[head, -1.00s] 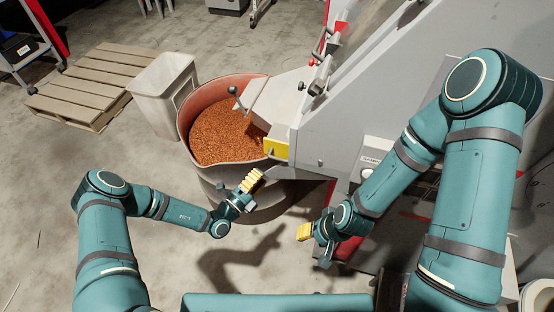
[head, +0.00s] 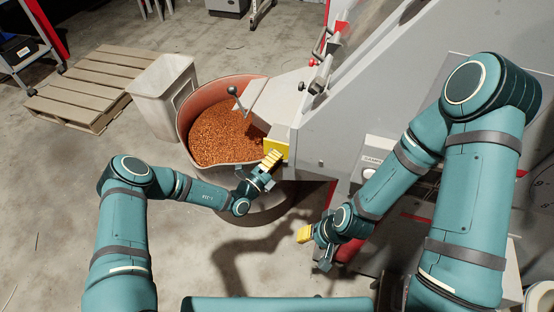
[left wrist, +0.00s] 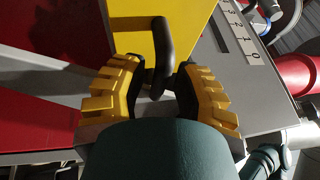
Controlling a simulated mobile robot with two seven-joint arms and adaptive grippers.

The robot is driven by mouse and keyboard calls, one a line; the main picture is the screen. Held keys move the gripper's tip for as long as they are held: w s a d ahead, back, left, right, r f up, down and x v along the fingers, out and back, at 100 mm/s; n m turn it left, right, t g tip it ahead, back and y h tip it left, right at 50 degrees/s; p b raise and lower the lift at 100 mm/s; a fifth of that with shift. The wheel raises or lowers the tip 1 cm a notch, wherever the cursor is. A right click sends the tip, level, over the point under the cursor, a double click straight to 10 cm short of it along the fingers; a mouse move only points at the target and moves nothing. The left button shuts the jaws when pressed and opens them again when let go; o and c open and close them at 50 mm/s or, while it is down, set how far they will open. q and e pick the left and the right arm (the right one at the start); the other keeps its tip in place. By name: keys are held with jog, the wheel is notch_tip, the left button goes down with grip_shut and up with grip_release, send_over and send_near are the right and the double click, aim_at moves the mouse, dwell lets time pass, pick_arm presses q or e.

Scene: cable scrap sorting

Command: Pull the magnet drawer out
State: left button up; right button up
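The magnet drawer shows its yellow front (head: 279,149) on the grey machine, beside the round bin of copper granules. In the left wrist view the yellow front (left wrist: 185,22) carries a black bar handle (left wrist: 165,50). My left gripper (head: 273,157) is close in front of the drawer. In the left wrist view its yellow ribbed fingers (left wrist: 160,85) stand apart, open, with the handle's end in the gap between them; I cannot tell whether they touch it. My right gripper (head: 304,234) hangs beside the machine, away from the drawer; its finger gap is not clear.
The round bin (head: 183,120) full of copper granules stands under the machine's chute (head: 272,97). A white bin (head: 160,92) and a wooden pallet (head: 85,85) are at the back left. The grey machine (head: 375,85) fills the right. The floor at front left is clear.

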pick_arm(q)
grip_shut()
jog(key=shift+s, duration=0.15)
jog(key=s+a+p, duration=0.3)
jog(key=s, duration=0.8)
jog(key=s+a+p, duration=0.4)
jog(key=s, duration=0.6)
jog(key=shift+s, duration=0.35)
